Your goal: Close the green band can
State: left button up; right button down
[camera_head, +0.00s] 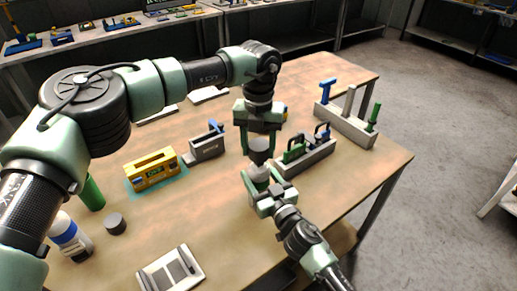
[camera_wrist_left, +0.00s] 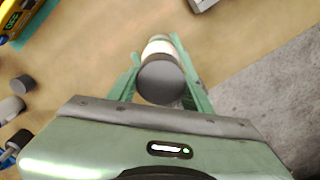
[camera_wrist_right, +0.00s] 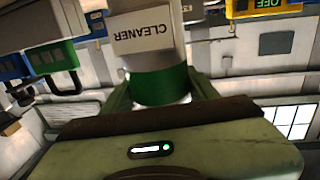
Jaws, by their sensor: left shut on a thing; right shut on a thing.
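The green band can (camera_head: 258,174) is a pale can near the table's front edge. In the right wrist view its "CLEANER" label and green band (camera_wrist_right: 160,84) show. My right gripper (camera_wrist_right: 160,98) is shut on the can around the band. My left gripper (camera_head: 260,142) points down and is shut on a dark grey cap (camera_wrist_left: 161,80). The cap is over the can's top, and in the left wrist view the pale can (camera_wrist_left: 159,47) shows behind it. I cannot tell whether cap and can touch.
A blue-banded white can (camera_head: 68,232), a loose grey cap (camera_head: 115,223) and a green cylinder (camera_head: 93,192) stand at left. A yellow box (camera_head: 152,170), a grey box (camera_head: 206,147) and two tool holders (camera_head: 305,158) (camera_head: 347,122) stand around. A pale tray (camera_head: 171,272) lies at the front.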

pick_arm(q)
jog(key=shift+f, duration=0.6)
jog(key=shift+f, duration=0.85)
jog(key=shift+f, duration=0.6)
jog(key=o, duration=1.4)
jog(key=shift+c, duration=0.2)
notch_tip(320, 180, up, 12)
jog(key=shift+f, duration=0.1)
